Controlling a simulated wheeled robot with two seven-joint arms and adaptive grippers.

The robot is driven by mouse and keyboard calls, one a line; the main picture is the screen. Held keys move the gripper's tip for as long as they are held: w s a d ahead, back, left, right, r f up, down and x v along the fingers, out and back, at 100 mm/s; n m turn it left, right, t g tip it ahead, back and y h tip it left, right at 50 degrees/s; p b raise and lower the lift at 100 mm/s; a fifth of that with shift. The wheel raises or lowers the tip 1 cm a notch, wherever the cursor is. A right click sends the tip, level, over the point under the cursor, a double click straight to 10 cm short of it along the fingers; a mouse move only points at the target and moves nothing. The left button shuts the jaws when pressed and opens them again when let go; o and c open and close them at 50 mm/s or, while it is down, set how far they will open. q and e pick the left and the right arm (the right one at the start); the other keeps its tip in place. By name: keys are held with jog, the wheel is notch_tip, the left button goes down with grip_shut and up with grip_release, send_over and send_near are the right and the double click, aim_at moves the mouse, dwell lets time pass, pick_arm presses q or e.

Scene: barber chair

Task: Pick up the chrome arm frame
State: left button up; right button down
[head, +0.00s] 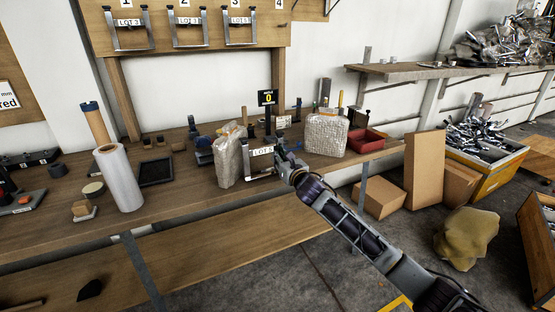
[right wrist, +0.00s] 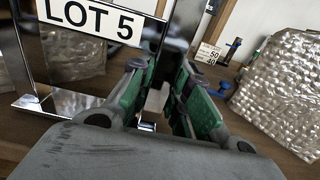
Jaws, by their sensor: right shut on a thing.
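The chrome arm frame (head: 262,152) with a white "LOT 5" label is upright at the front part of the wooden bench, just right of a wrapped bundle. In the right wrist view the frame (right wrist: 88,20) fills the upper left, with its shiny post running down between my green-padded fingers. My right gripper (head: 283,158) reaches in from the lower right and is shut on that post; its fingers (right wrist: 165,95) are on either side of it. I cannot tell whether the frame's foot touches the bench. My left gripper is not in view.
Bubble-wrapped bundles stand left (head: 228,155) and right (head: 325,133) of the frame. A red tray (head: 364,141) is farther right. Similar chrome frames (head: 189,33) hang on the numbered board above. A white roll (head: 119,178) stands at left. The bench front between is mostly clear.

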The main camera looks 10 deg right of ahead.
notch_tip(320, 180, up, 16)
jog(key=p, duration=0.5)
pick_arm(q)
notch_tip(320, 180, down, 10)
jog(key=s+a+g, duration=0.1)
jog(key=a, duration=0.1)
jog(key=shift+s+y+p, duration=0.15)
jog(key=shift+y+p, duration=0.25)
jog(key=shift+p, duration=0.05)
pick_arm(e)
jog(key=shift+r, duration=0.85)
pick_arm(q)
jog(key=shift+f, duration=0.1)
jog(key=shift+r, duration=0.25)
